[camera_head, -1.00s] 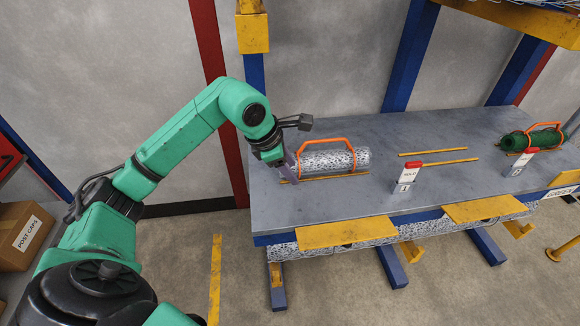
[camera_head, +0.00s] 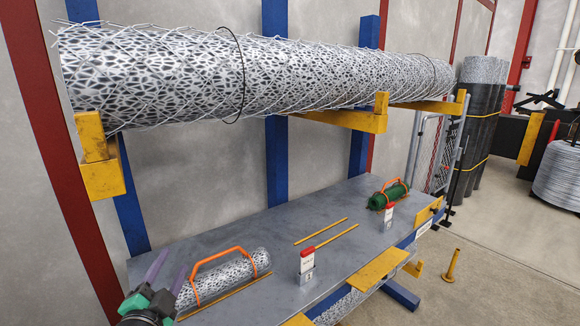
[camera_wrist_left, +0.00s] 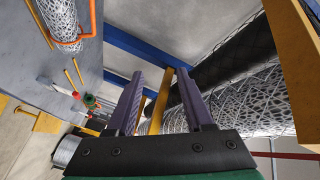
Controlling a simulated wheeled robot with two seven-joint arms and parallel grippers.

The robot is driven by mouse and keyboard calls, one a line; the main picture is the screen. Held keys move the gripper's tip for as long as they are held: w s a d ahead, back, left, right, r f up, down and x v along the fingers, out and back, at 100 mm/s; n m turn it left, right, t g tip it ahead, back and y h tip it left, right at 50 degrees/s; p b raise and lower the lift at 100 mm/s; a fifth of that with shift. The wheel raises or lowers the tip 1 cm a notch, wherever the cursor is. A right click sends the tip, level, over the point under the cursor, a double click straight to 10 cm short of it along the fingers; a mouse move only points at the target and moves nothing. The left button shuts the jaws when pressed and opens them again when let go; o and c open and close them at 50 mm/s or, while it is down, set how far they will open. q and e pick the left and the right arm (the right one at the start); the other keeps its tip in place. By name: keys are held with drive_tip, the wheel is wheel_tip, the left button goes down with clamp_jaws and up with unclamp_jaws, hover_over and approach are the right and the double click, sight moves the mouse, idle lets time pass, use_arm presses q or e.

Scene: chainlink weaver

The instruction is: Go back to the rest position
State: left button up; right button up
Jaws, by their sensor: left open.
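My left gripper (camera_head: 172,264) shows at the lower left of the head view, its two purple fingers apart and pointing upward. It is open and empty, with only the hand end of the arm in view. In the left wrist view the gripper (camera_wrist_left: 160,76) has nothing between its fingers. A silver mesh roll with an orange handle (camera_head: 238,270) lies on the grey table (camera_head: 240,232), just right of the gripper. The same roll (camera_wrist_left: 60,20) shows at the upper left of the wrist view. My right gripper is not in view.
A large wire mesh roll (camera_head: 180,78) rests on yellow brackets (camera_head: 100,165) above the table. A green roll (camera_head: 388,196), yellow rods (camera_head: 320,231) and red-topped tags (camera_head: 306,268) are on the table. A yellow post (camera_head: 452,266) stands on open floor to the right.

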use_arm(q)
drive_tip(key=s+a+f+n+g+y, duration=0.1)
drive_tip(key=s+f+n+g, duration=0.2)
drive_tip(key=f, duration=0.3)
drive_tip(key=s+a+f+n+g, duration=0.2)
drive_tip(key=f+g, duration=0.1)
drive_tip(key=f, duration=0.4)
drive_tip(key=s+d+f+n+g+h, duration=0.4)
drive_tip(key=s+f+g, duration=0.5)
drive_tip(key=s+f, duration=0.5)
drive_tip(key=s+f+g+y+b, duration=0.1)
drive_tip(key=s+f, duration=0.2)
drive_tip(key=f, duration=1)
drive_tip(key=s+f+y+b, duration=0.1)
drive_tip(key=s+f, duration=0.1)
drive_tip(key=f, duration=1.1)
drive_tip(key=s+a+f+g+b, duration=0.1)
drive_tip(key=s+a+f, duration=0.1)
drive_tip(key=s+f, duration=1)
drive_tip(key=s, duration=0.3)
drive_tip(key=shift+a+f+m, duration=0.35)
drive_tip(key=shift+m, duration=0.05)
drive_tip(key=shift+s, duration=0.15)
